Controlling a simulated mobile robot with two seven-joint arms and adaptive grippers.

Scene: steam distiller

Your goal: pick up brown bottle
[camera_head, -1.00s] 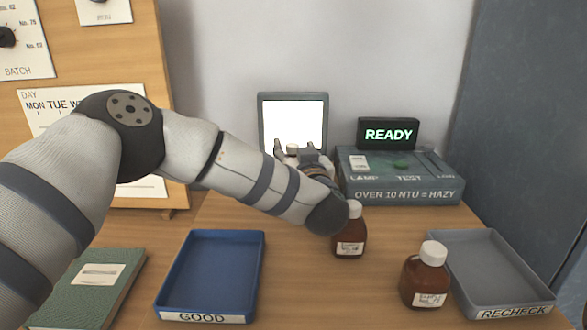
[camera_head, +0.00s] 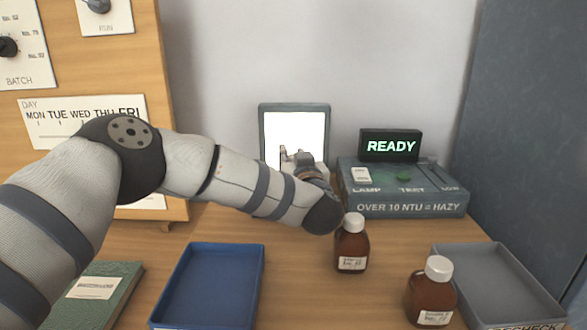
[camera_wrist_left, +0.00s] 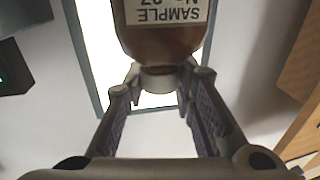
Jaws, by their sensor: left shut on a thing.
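My left gripper (camera_head: 292,158) is in front of the bright white panel (camera_head: 295,130). In the left wrist view, its fingers (camera_wrist_left: 168,85) are closed around the cap end of a brown bottle (camera_wrist_left: 160,45). That bottle has a white label reading "SAMPLE", upside down in this view. In the head view I cannot make out the held bottle behind the gripper and wrist. Two other brown bottles with white caps stand upright on the table, one near the middle (camera_head: 351,246) and one at the front right (camera_head: 431,297). My right gripper is not in view.
A blue tray (camera_head: 207,249) lies at front left, beside a green book (camera_head: 112,290). A grey tray (camera_head: 540,277) lies at right, behind and beside the front bottle. A lamp-test box (camera_head: 405,208) with a READY display (camera_head: 390,146) stands at back right.

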